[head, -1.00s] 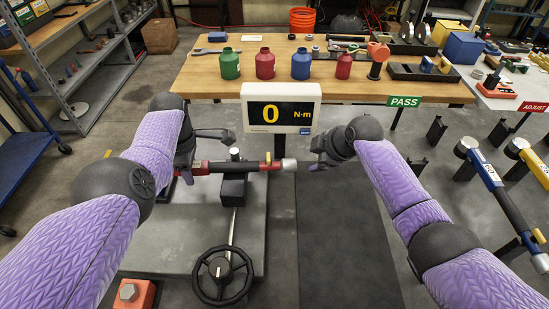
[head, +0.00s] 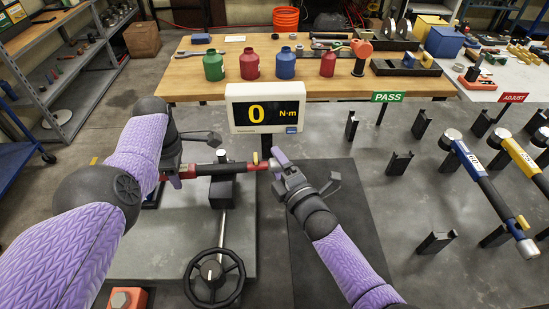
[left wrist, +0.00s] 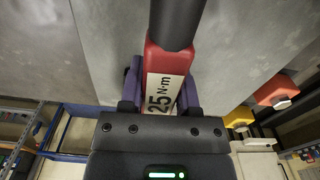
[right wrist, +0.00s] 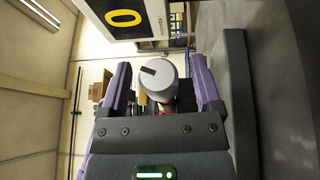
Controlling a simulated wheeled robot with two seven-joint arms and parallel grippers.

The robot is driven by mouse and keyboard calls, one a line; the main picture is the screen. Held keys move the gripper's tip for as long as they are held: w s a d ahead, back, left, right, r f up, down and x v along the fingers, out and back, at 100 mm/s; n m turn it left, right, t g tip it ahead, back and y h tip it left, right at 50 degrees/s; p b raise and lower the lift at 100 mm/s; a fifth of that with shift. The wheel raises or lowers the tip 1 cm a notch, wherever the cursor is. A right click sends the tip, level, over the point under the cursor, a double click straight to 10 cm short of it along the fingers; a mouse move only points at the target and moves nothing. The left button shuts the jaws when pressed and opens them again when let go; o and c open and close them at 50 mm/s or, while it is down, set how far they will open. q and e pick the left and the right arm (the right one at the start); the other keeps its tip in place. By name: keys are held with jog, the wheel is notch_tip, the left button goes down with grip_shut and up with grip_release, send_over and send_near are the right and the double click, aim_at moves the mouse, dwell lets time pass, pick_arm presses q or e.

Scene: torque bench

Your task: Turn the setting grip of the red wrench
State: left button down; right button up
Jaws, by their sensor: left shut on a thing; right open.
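The red wrench (head: 203,169) lies level across a black support on the test rig. Its red end with a "25 N·m" label (left wrist: 163,92) is between my left gripper's fingers (left wrist: 157,88). My left gripper (head: 174,172) is shut on that end. The setting grip, a silver-grey knob with a dark mark on its end face (right wrist: 157,78), is at the wrench's right end. My right gripper (right wrist: 160,88) is open, with one finger on each side of the knob and gaps visible. In the head view, my right gripper (head: 278,165) largely hides the knob.
A display (head: 266,107) reads 0 N·m behind the wrench. A black handwheel (head: 214,278) is in front of the support (head: 221,190). Blue (head: 478,165) and yellow (head: 522,155) wrenches rest on holders at the right. The dark mat (head: 350,215) is clear.

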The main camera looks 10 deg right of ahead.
jog(key=shift+x, duration=0.85)
grip_shut()
jog(key=shift+r+n+t+y, duration=0.25)
jog(key=shift+n+t+y, duration=0.45)
jog(key=shift+t, duration=0.4)
jog(key=shift+s, duration=0.1)
grip_release()
